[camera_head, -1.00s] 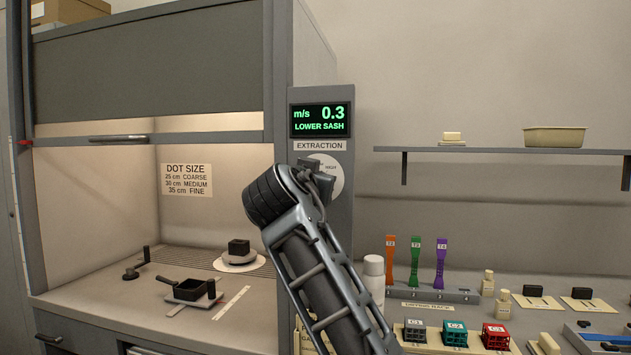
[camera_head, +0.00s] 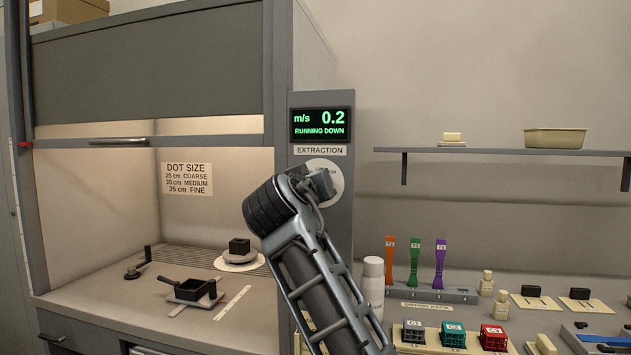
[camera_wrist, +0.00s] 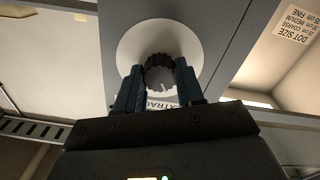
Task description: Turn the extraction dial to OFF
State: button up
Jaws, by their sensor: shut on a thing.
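The extraction dial is a dark ridged knob (camera_wrist: 160,76) on a round white plate (camera_wrist: 130,45), seen close in the wrist view. My gripper (camera_wrist: 160,82) has its two blue fingers closed on either side of the knob. In the head view my gripper (camera_head: 318,184) is at the white plate (camera_head: 335,172) under the EXTRACTION label, and my arm hides the knob and most of the plate's lettering. I cannot read which mark the knob points to.

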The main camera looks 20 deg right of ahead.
jog(key=shift+n+p, duration=0.45)
jog(key=shift+n, duration=0.75)
jog(key=o, duration=1)
jog(key=shift+o, duration=0.2)
jog(key=shift+s+a, duration=0.1)
jog(key=b+v, duration=0.2)
jog(key=v, duration=0.5)
jog(key=shift+s, duration=0.25)
jog(key=shift+a, duration=0.1)
